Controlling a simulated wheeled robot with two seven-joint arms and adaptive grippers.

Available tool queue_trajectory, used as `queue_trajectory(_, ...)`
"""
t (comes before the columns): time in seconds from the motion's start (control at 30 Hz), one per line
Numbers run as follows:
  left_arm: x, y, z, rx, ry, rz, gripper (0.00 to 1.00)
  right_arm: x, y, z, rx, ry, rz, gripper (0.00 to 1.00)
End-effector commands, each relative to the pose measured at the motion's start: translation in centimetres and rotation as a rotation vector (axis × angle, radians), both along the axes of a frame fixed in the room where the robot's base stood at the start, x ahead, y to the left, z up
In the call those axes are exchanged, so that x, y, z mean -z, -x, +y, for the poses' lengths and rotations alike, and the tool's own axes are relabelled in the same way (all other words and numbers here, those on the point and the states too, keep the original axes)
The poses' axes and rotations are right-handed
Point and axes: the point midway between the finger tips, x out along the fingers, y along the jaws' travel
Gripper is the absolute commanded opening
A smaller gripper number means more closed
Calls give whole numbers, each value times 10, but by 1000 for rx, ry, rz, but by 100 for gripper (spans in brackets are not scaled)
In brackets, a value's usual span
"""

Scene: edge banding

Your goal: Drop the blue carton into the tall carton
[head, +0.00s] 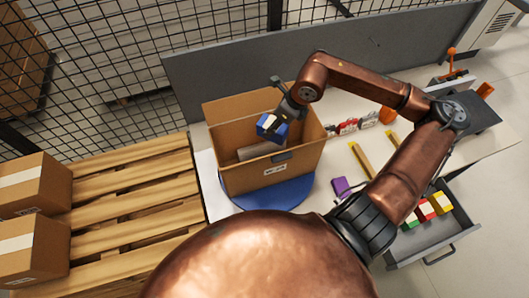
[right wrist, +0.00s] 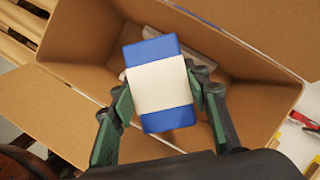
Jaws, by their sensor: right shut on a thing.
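The blue carton (head: 271,127) is a small blue box with a white band. My right gripper (head: 284,116) is shut on it and holds it over the opening of the tall carton (head: 250,181). In the right wrist view the blue carton (right wrist: 158,84) sits between the two fingers of my right gripper (right wrist: 163,95), with the walls of the tall carton (right wrist: 90,45) around and below it. The tall carton is open brown cardboard with raised flaps and stands on a blue round base. A greyish item lies inside it, partly hidden. My left gripper is not in view.
The blue round base (head: 285,196) is on a white table. A purple block (head: 341,187) and yellow strips lie to its right. An open drawer (head: 432,236) holds coloured blocks. A grey panel (head: 220,75) stands behind. Brown boxes (head: 30,185) rest on a wooden pallet at left.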

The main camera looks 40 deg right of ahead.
Motion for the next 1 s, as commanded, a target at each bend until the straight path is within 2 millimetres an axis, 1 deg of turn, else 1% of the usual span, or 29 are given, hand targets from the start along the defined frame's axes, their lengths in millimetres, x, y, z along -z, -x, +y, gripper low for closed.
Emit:
queue_trajectory(0.03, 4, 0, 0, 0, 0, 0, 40, 7, 0, 0, 0, -1, -1, 15)
queue_trajectory(0.2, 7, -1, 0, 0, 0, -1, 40, 18, 0, 1, 0, -2, -1, 15)
queue_trajectory(0.47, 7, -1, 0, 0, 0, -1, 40, 19, 0, 0, 0, -1, -2, 15)
queue_trajectory(0.5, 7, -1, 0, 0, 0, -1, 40, 19, 0, 0, 0, -1, -2, 45)
queue_trajectory(0.77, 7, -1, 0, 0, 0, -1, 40, 19, 0, 0, 0, 0, -1, 63)
queue_trajectory(1.0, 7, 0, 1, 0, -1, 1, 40, 19, 0, 0, 0, 0, 0, 63)
